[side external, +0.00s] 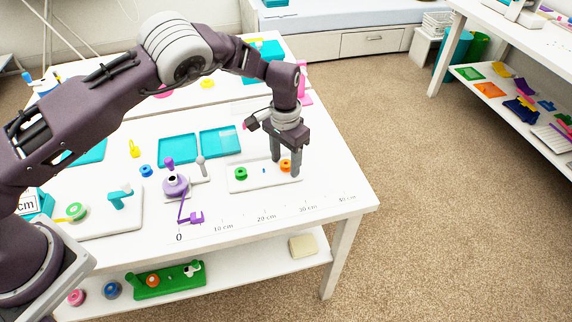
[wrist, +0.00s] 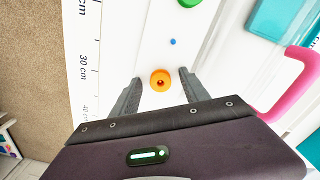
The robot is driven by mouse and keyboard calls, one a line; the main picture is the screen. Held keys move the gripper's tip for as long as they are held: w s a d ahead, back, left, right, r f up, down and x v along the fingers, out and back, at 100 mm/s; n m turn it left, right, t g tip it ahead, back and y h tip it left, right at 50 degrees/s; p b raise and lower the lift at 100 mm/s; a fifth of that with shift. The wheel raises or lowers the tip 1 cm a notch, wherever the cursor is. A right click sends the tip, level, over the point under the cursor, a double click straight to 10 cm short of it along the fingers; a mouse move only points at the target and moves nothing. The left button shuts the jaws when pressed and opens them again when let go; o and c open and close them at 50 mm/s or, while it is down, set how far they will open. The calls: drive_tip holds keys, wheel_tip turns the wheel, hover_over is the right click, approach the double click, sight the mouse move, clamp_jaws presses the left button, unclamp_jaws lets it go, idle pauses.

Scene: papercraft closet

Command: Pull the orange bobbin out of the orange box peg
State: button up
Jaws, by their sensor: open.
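The orange bobbin (side external: 285,166) sits at the right end of a white board (side external: 262,181) on the table. In the wrist view the orange bobbin (wrist: 160,80) appears from above as a ring with a small darker red-orange spot at its centre, likely the peg top. The orange box peg itself is otherwise hidden. My gripper (side external: 285,168) is open and points down, with one finger on each side of the bobbin. In the wrist view my gripper (wrist: 158,76) shows gaps between both fingers and the bobbin. It holds nothing.
A green bobbin (side external: 241,173) and a small blue peg (side external: 264,170) share the white board. Teal trays (side external: 220,142) lie behind it. A pink handle-like piece (wrist: 300,85) stands near my gripper. A purple spool stand (side external: 175,186) is to the left. A ruler (side external: 265,217) runs along the front edge.

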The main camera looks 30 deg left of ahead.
sight(285, 165)
clamp_jaws()
drive_tip(key=shift+r, duration=0.1)
wheel_tip(285, 165, up, 13)
idle(0.5)
